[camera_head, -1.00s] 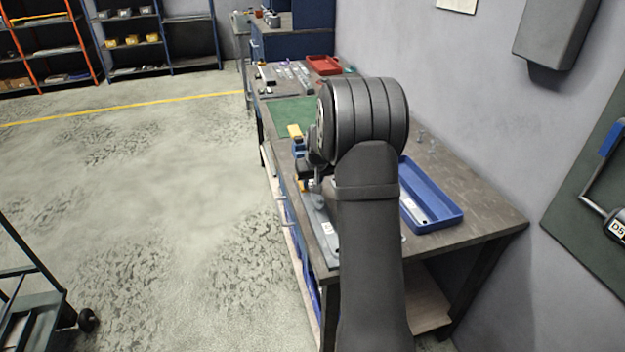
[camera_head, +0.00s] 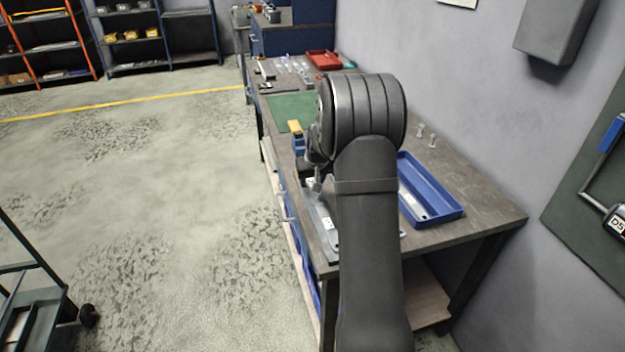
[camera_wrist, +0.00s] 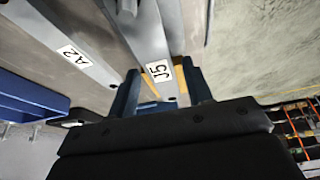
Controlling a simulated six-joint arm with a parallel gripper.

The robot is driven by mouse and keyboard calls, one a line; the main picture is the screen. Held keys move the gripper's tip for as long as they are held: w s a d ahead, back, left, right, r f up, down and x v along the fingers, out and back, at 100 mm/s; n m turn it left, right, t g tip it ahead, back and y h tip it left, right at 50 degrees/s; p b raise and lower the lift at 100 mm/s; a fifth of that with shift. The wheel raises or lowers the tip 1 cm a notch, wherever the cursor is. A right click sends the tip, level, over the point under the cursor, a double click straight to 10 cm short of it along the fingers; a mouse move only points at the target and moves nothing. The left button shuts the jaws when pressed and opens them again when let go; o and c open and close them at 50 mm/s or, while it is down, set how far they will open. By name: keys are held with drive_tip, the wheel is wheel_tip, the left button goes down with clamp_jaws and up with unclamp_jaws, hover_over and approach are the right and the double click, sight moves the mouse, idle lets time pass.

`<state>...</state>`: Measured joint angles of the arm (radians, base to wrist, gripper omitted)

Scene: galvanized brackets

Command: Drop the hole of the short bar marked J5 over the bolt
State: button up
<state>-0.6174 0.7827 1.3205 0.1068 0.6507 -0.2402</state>
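My gripper (camera_wrist: 160,92) is shut on the grey bar marked J5 (camera_wrist: 146,35) in the wrist view. Its dark blue fingers stand on both sides of the bar with yellowish pads against it. The white J5 label faces the camera. A round grey stub (camera_wrist: 127,8), possibly the bolt, shows at the top edge beside the bar. The bar's hole and its position relative to the bolt are not clear. In the head view my arm hides most of the gripper and the work below it.
A grey bar marked A2 (camera_wrist: 55,38) lies left in the wrist view. A blue tray (camera_head: 452,216) stands right of my arm on the bench. Loose bolts (camera_head: 427,136) stand behind it. A green mat (camera_head: 290,106) and a red tray (camera_head: 322,59) lie farther back.

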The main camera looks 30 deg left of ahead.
drive_tip(key=shift+o, duration=0.4)
drive_tip(key=v, duration=1.7)
drive_tip(key=shift+r, duration=0.2)
drive_tip(key=shift+s+d, duration=0.1)
drive_tip(key=x, duration=1.7)
drive_tip(key=shift+f, duration=0.25)
